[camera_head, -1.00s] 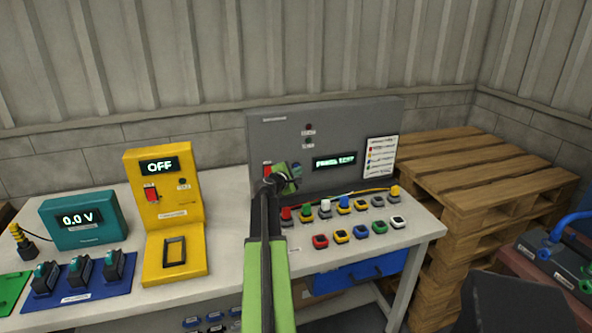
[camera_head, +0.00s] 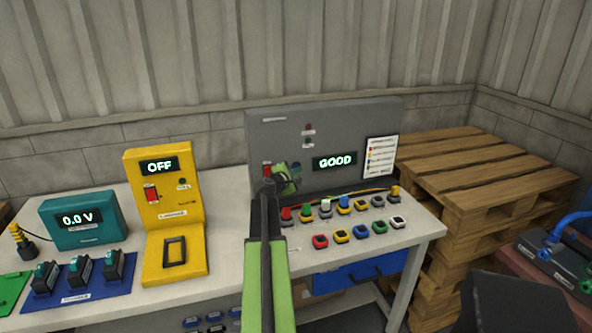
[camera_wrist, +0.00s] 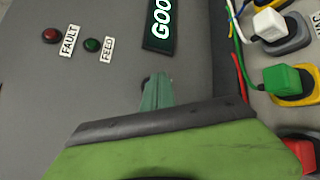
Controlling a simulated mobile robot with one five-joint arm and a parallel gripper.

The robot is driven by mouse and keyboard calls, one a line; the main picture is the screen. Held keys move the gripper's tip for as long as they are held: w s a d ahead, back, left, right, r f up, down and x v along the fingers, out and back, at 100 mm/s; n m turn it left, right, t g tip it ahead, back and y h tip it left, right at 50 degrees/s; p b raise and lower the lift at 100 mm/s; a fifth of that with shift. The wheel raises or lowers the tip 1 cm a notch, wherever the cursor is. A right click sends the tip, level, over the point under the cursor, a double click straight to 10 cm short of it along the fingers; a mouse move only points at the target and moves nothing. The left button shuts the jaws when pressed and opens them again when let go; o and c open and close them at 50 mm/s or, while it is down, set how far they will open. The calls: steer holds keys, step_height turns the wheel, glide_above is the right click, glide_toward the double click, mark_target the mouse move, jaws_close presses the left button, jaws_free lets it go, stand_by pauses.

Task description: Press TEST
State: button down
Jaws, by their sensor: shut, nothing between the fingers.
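The grey test panel (camera_head: 350,125) stands upright at the back of the bench. Its display (camera_head: 334,161) reads GOOD; the wrist view shows part of that display (camera_wrist: 161,24). My gripper (camera_head: 294,172) is at the lower left of the panel face, left of the display. In the wrist view my gripper (camera_wrist: 156,88) is shut, with green fingertips at or very close to the panel face. A small dark spot (camera_wrist: 145,79) shows by the tips, mostly covered. I cannot make out a TEST label; my gripper hides that area.
Red FAULT (camera_wrist: 51,35) and green FEED (camera_wrist: 92,45) lamps sit on the panel. Several coloured plugs (camera_head: 344,203) stand in front of it. A yellow unit (camera_head: 163,165) reading OFF and a teal meter (camera_head: 84,220) are left. Wooden pallets (camera_head: 490,180) are right.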

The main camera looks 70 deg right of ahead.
steer(key=s+a, duration=0.3)
steer(key=a, duration=0.1)
steer(key=shift+s+a, duration=0.3)
steer(key=shift+s, duration=0.1)
stand_by(0.5)
